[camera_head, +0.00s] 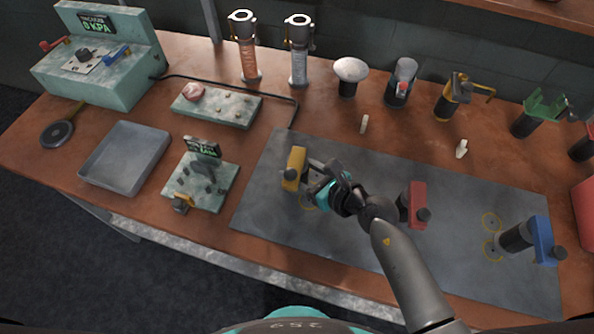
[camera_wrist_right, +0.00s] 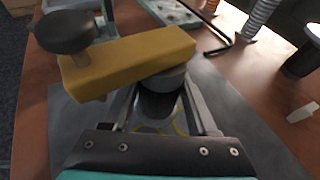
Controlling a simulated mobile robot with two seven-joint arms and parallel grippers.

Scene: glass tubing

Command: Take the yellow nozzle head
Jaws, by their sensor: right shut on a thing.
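The yellow nozzle head (camera_head: 294,168) is a yellow block on a dark round neck, over the left part of the grey mat (camera_head: 262,215). In the right wrist view, the yellow nozzle head (camera_wrist_right: 130,62) fills the upper left, with a black knob at its left end. My right gripper (camera_head: 322,180) is shut on its dark neck; the fingers (camera_wrist_right: 165,100) lie on either side of it. Yellow ring marks show on the mat below. I cannot tell how far the head is above the mat. My left gripper is not in view.
A red clamp head (camera_head: 417,205) stands close to my right arm, and a blue one (camera_head: 541,240) is at the mat's right. A pressure stand (camera_head: 205,180) and an empty tray (camera_head: 125,155) are left. Tubes and several holders line the back.

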